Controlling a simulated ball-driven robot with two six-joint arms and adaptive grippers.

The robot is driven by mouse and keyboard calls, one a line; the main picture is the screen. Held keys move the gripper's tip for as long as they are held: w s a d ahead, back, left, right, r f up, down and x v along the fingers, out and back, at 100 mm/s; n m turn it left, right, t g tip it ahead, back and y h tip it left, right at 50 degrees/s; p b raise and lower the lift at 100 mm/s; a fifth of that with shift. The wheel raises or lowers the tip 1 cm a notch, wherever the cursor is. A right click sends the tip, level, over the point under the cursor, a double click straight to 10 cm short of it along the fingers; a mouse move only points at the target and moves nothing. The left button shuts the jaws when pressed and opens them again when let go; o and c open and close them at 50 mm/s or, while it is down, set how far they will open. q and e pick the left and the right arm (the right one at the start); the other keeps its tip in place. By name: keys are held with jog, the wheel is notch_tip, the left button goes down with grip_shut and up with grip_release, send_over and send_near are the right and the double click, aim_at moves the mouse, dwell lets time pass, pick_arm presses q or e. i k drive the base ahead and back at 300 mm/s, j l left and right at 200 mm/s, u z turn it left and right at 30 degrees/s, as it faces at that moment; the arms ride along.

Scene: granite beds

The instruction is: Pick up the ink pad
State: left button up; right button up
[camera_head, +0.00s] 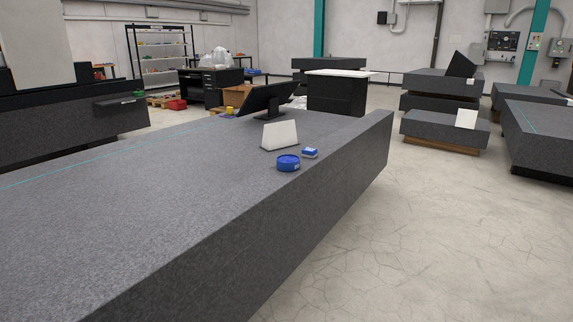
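A small flat blue block with a pale mark on top, which looks like the ink pad (309,153), lies on the long granite bed (190,190) near its right edge. A round blue tin (288,163) stands just in front of it and to its left, close beside it. The ink pad is small in this view and its details are hard to make out. Neither of my grippers shows in the head view.
A white card (280,135) stands tilted behind the tin. Farther back on the bed are a dark monitor (267,99) and a small yellow thing (229,112). Bare floor (430,230) lies open right of the bed. Other granite blocks (445,127) stand beyond.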

aim_at(307, 152)
jog(key=i+l+u, duration=0.1)
jog(key=i+l, duration=0.4)
jog(key=i, duration=0.15)
jog(key=i+l, duration=0.55)
jog(key=i+j+u, duration=0.05)
jog(key=i, duration=0.05)
